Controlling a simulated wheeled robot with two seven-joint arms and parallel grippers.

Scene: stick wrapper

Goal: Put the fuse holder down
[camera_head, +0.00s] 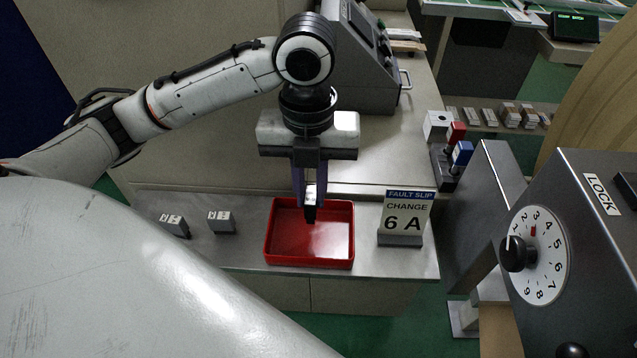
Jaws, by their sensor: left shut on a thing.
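My left gripper (310,196) points down over a red tray (349,235) on the bench. It is shut on a small fuse holder (311,213), which looks black at its lower end and pale higher up. The fuse holder is upright between the fingers, over the tray's upper middle. I cannot tell whether its lower end touches the tray floor. The rest of the tray floor looks empty. My right gripper is not in view.
Two small grey blocks, one farther left (174,225) and one nearer the tray (221,222), sit on the bench (250,257). A "FAULT SLIP CHANGE 6 A" sign (406,217) stands right of the tray. A dial box (538,255) marked LOCK is at right.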

